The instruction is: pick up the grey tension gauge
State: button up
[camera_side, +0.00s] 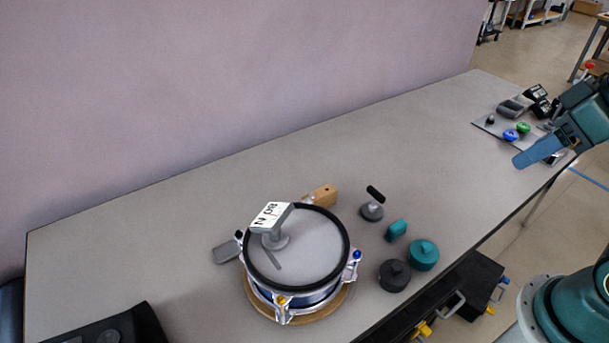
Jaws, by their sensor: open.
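The grey tension gauge (276,238) stands upright on the pale mesh head of a drum (320,247). It has a round grey foot, a stem and a tilted display on top reading what looks like 80 N. My gripper (524,156) is at the far right of the side view, over the right end of the table, well away from the gauge. It is open, with one blue finger clearly seen; the other is hard to make out. Nothing is seen held in it.
Beside the drum are a wooden block (322,196), a black-handled grey tool (372,207), a teal block (396,230), a teal weight (423,255) and a black weight (394,275). A grey mat (484,123) holds blue and green rings. The table's middle right is clear.

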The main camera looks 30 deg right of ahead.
dwell(0.3)
jog(key=w+a+f+m+g+y, duration=0.1)
jog(key=w+a+f+m+y, duration=0.3)
jog(key=w+f+m, duration=0.2)
jog(key=w+a+f+m+y, duration=0.4)
jog(key=w+a+f+m, duration=0.1)
jog(key=w, duration=0.4)
jog(key=w+a+f+m+g+y, duration=0.1)
jog(key=w+a+f+m+y, duration=0.3)
jog(key=w+f+m, duration=0.3)
jog(key=shift+w+a+f+m+g, duration=0.2)
jog(key=shift+w+a+f, duration=0.2)
jog(key=shift+f, duration=0.15)
jog(key=shift+w+a+f+m+g, duration=0.1)
jog(key=shift+w+a+f+m, duration=0.2)
jog(key=shift+f, duration=0.25)
jog(key=shift+w+a+f+m+t+y, duration=0.1)
jog(key=shift+w+f+m+t+y, duration=0.15)
jog(key=shift+f+m, duration=0.25)
jog(key=shift+w+a+f+m+t+y, duration=0.15)
jog(key=shift+f+m+y, duration=0.15)
jog(key=shift+m, duration=0.3)
jog(key=shift+x, duration=4.25)
jog(key=shift+f, duration=0.1)
